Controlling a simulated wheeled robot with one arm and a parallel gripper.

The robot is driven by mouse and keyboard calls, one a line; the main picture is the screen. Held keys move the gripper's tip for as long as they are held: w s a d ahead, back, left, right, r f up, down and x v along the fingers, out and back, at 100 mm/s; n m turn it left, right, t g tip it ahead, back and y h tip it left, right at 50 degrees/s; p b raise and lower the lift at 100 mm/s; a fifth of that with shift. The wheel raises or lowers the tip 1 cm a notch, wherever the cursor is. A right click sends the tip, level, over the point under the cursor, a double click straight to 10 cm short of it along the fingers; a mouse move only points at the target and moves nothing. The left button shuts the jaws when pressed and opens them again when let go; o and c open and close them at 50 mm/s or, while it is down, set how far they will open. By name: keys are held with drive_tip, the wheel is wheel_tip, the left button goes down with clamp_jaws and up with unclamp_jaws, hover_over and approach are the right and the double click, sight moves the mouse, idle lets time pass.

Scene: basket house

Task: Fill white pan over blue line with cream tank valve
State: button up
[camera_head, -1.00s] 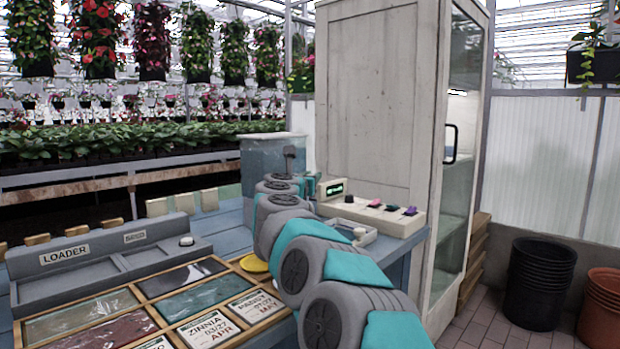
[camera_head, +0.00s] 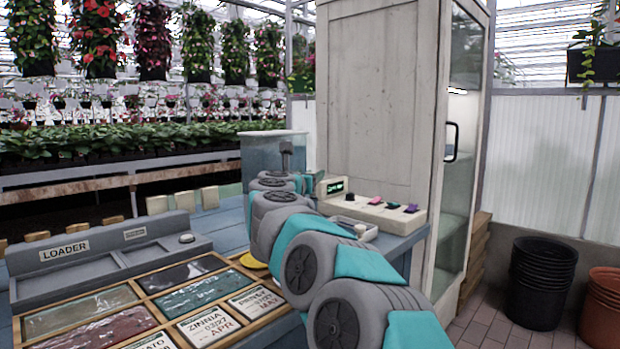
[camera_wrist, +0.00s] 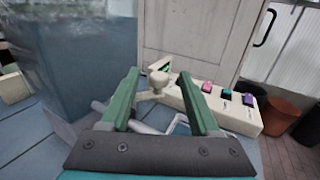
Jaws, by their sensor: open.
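A clear tank (camera_head: 262,152) stands on the blue table at the cabinet's left; its wall also shows in the wrist view (camera_wrist: 75,70). My gripper is open, with one green finger on each side of the valve; contact cannot be told. A white pan (camera_head: 368,234) sits on the table right of my arm. The pan's contents are not clear. My arm hides most of my gripper in the head view.
A cream panel (camera_head: 385,213) with a small display and coloured buttons stands behind the pan, against the tall cabinet (camera_head: 378,90). A grey loader (camera_head: 100,250) and a wooden seed tray (camera_head: 140,288) lie at left.

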drive_tip(key=s, duration=0.2)
drive_tip(key=s+a+b, duration=0.1)
drive_tip(key=s, duration=0.2)
drive_tip(key=shift+s+f, duration=0.1)
idle(0.4)
